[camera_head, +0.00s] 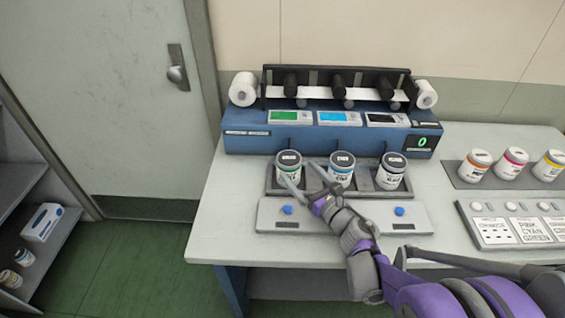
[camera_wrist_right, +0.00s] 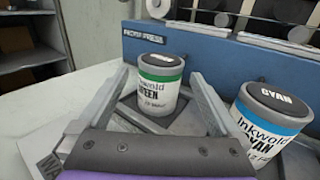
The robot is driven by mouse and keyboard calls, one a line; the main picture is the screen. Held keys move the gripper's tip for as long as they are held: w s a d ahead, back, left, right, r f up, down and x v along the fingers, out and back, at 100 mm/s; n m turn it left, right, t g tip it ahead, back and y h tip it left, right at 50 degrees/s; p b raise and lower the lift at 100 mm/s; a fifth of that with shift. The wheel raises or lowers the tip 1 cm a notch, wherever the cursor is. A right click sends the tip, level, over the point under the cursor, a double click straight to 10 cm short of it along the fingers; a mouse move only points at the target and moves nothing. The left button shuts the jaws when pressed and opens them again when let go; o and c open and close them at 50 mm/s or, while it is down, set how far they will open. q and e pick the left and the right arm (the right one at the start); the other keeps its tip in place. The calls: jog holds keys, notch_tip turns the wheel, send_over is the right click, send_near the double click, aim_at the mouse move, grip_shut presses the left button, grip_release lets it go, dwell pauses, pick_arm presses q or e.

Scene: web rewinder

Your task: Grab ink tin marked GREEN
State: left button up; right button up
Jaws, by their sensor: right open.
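The ink tin marked GREEN (camera_head: 288,168) stands upright at the left of a dark tray (camera_head: 314,188) in front of the blue machine. In the right wrist view the green-banded tin (camera_wrist_right: 160,88) stands between the two spread fingers. My right gripper (camera_head: 307,171) is open around or just before it; I cannot tell whether a finger touches it. The tin marked CYAN (camera_head: 341,168) stands in the middle of the tray, and it also shows in the right wrist view (camera_wrist_right: 262,125), just right of the right finger. My left gripper is not in view.
A third tin (camera_head: 390,171) stands at the tray's right. The blue machine (camera_head: 250,140) is close behind the tins. A panel with blue buttons (camera_head: 340,216) lies in front. More tins (camera_head: 513,162) stand at the table's right. The table's left end (camera_head: 225,205) is clear.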

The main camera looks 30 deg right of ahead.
aim_at(283, 154)
jog(key=w, duration=0.5)
jog(key=w+b, duration=0.1)
jog(key=w, duration=0.3)
jog(key=shift+w+a+f, duration=0.1)
jog(key=shift+w+f, duration=0.1)
jog(key=shift+w, duration=0.2)
grip_shut()
